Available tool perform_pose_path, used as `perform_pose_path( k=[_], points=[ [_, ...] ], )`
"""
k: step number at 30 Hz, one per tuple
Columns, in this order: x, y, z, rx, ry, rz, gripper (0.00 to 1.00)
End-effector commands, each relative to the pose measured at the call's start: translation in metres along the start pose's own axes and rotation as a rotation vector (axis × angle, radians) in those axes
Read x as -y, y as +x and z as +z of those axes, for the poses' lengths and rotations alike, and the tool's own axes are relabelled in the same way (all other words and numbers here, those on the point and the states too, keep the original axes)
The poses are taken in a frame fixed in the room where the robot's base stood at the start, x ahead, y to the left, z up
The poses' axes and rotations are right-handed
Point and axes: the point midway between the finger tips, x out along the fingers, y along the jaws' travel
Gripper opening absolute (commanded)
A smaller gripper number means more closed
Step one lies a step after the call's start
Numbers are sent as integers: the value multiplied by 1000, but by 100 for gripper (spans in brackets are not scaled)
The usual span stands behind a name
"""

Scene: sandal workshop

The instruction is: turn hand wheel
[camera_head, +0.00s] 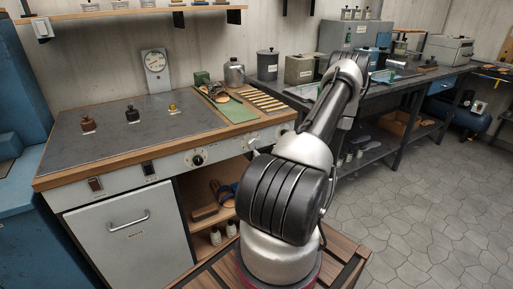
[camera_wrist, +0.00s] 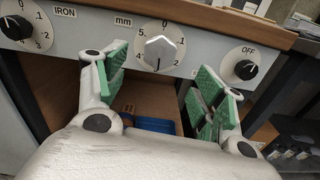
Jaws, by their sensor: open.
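A silver, faceted knob (camera_wrist: 160,52), likely the hand wheel, sits on the white front panel under the label "mm", with a numbered scale around it. My gripper (camera_wrist: 157,80) is open. Its two green-padded fingers stand left and right of the knob's line, and the knob shows between and beyond them. I see no contact with it. In the head view a small pale knob (camera_head: 254,142) shows on the bench front beside my arm, which hides my gripper there.
A black IRON knob (camera_wrist: 16,27) is left and a black OFF knob (camera_wrist: 246,70) right of the silver knob. An open shelf with a blue item (camera_wrist: 152,125) lies below.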

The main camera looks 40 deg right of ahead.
Motion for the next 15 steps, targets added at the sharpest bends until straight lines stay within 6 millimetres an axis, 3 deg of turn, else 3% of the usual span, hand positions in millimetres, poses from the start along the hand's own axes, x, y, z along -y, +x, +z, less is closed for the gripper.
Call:
perform_pose_path(
  k=[3, 7, 15],
  points=[
    [0, 0, 0, 0, -130, 0, 69],
    [-1, 8, 0, 0, -174, 3, 69],
    [-2, 52, 0, 0, -173, 4, 69]
  ],
)
